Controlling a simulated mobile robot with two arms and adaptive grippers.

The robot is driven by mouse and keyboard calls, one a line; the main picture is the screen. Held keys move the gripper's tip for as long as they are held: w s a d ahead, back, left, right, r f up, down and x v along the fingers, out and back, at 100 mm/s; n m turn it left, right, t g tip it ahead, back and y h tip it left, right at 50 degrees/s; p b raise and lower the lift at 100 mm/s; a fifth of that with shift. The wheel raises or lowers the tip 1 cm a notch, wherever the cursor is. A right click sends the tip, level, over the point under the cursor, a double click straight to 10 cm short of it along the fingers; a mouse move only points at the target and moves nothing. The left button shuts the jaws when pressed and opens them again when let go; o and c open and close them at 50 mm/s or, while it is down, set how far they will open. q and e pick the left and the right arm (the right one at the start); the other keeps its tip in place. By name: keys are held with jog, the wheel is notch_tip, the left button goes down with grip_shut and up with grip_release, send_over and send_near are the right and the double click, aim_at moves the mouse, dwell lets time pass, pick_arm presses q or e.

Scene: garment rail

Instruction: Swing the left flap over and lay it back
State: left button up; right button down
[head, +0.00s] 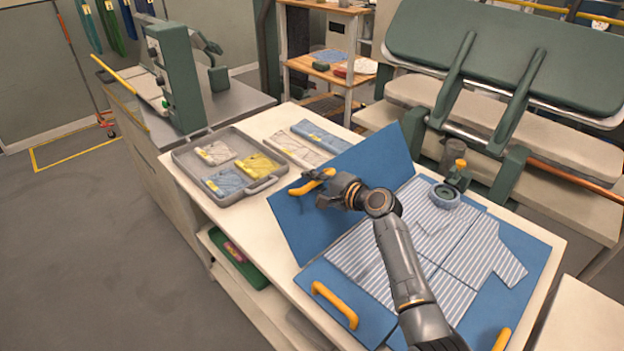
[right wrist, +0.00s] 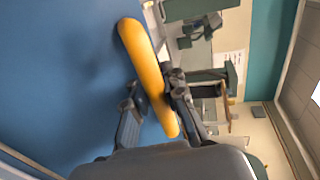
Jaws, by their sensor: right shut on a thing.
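The left flap (head: 345,165) of the blue folding board is raised and tilted, standing up along the left side of the striped shirt (head: 430,245). Its yellow handle (head: 312,182) is near the flap's outer edge. My right gripper (head: 334,190) is shut on this handle. In the right wrist view, the fingers (right wrist: 152,97) close around the yellow handle (right wrist: 148,68), with the blue flap (right wrist: 60,80) filling the left side. The shirt lies on the board, its sleeve spread to the right. My left gripper is not in view.
A grey tray (head: 187,158) with folded garments stands left of the flap. Other folded garments (head: 322,137) lie behind it. A yellow handle (head: 335,305) is on the front panel. A grey-green ring-shaped object (head: 445,195) sits on the shirt's far end. A green press (head: 510,50) stands behind.

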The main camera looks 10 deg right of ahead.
jog(key=shift+s+f, duration=0.15)
jog(key=shift+f, duration=0.5)
jog(key=c, duration=1.3)
grip_release()
jog(key=shift+d, duration=0.15)
jog(key=shift+r, duration=0.25)
jog(key=v, duration=1.1)
jog(key=shift+s+d, duration=0.25)
jog(key=shift+d, duration=0.1)
